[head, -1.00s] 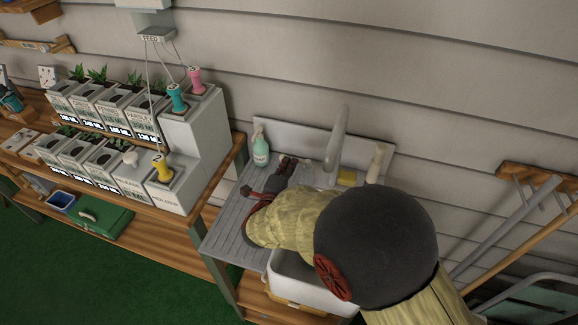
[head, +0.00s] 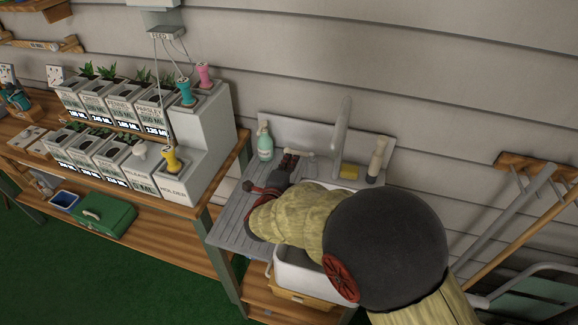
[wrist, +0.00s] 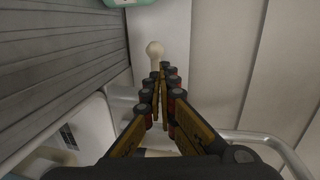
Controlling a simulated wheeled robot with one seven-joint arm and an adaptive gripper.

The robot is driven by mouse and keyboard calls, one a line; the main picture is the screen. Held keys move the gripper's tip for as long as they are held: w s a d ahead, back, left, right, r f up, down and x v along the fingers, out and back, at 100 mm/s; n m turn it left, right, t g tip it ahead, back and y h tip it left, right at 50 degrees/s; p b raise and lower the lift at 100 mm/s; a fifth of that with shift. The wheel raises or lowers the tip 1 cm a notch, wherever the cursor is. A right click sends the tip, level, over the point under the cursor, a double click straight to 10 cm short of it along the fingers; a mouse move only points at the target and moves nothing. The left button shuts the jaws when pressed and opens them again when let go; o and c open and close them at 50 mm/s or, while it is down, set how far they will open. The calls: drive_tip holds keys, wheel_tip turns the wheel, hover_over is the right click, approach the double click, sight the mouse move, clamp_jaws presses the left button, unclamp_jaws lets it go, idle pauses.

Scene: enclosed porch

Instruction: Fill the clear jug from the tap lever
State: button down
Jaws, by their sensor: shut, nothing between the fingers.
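The grey tap (head: 341,130) rises at the back of the sink unit, its spout curving upward. Its pale lever (head: 312,154) sticks out to the left, towards my gripper (head: 291,157). In the wrist view the pale round lever knob (wrist: 154,48) appears just beyond my gripper's fingertips (wrist: 159,75); I cannot tell whether they touch it. My gripper is shut and empty. The metal spout (wrist: 262,137) curves across the lower right of the wrist view. I cannot make out the clear jug; my arm hides much of the white sink (head: 305,281).
A green soap bottle (head: 264,142) stands left of the tap, and a pale-topped brush-like item (head: 377,160) stands right of it. A yellow sponge (head: 349,171) lies between. The ribbed drainboard (head: 230,232) is clear at left. Planters (head: 85,155) fill the bench beyond.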

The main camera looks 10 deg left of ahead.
drive_tip(key=p+v, duration=0.3)
drive_tip(key=v, duration=0.7)
drive_tip(key=shift+s+a, duration=0.25)
drive_tip(key=shift+s, duration=0.1)
drive_tip(key=c, duration=2.6)
unclamp_jaws()
drive_tip(key=shift+r, duration=0.15)
